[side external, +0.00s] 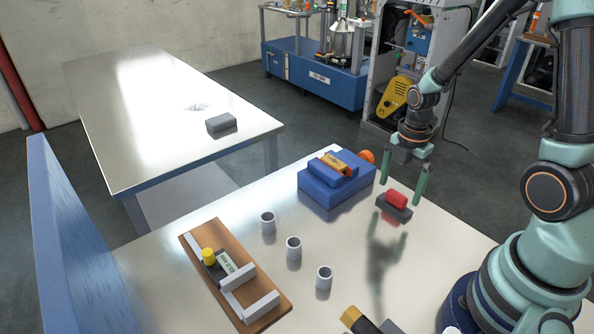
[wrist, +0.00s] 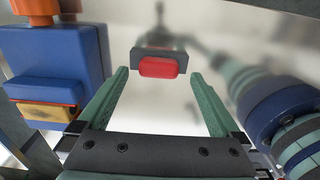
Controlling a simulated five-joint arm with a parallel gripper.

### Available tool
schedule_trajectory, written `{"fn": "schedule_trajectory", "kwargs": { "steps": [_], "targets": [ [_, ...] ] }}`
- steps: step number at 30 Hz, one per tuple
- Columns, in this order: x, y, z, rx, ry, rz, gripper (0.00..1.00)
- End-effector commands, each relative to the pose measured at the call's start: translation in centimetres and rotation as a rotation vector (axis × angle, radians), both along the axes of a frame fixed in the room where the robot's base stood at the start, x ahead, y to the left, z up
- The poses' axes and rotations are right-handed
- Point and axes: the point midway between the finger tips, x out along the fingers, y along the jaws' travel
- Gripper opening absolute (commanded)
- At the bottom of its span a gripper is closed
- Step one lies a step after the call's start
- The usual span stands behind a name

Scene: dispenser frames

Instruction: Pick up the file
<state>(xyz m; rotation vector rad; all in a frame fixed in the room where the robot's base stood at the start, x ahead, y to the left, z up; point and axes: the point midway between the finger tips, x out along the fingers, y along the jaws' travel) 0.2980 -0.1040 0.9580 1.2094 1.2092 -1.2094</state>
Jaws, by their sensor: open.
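No thing in view is plainly a file. A dark grey block with a red top (side external: 397,201) lies on the near metal table. It also shows in the wrist view (wrist: 158,67), ahead of and between my fingertips. My gripper (side external: 401,191) is open, with its green fingers pointing down around and above this block; I cannot tell whether they touch it. The wrist view shows my gripper (wrist: 160,76) with nothing held. A yellow and black tool-like thing (side external: 352,319) is cut off at the bottom edge, so I cannot tell what it is.
A blue block with a cradle (side external: 326,194) holds a tan piece (side external: 340,161), left of my gripper. An orange round thing (side external: 367,156) sits behind it. Several white cups stand mid-table near a wooden board (side external: 196,246). A grey block (side external: 221,122) lies on the far table.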

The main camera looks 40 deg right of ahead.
Motion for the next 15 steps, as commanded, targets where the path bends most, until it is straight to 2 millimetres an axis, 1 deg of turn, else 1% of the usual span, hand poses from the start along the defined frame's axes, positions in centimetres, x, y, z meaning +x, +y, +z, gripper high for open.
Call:
{"fn": "schedule_trajectory", "kwargs": {
  "steps": [1, 6, 10, 15],
  "targets": [
    [0.0, 0.0, -0.7, 0.002, 0.005, 0.0, 1.0],
    [0.1, -0.1, -2.5, 0.001, 0.004, 0.0, 1.0],
    [0.1, -0.1, -3.1, 0.0, 0.001, 0.0, 1.0],
    [0.2, -0.1, -3.2, 0.0, 0.0, 0.0, 1.0]
  ]
}}
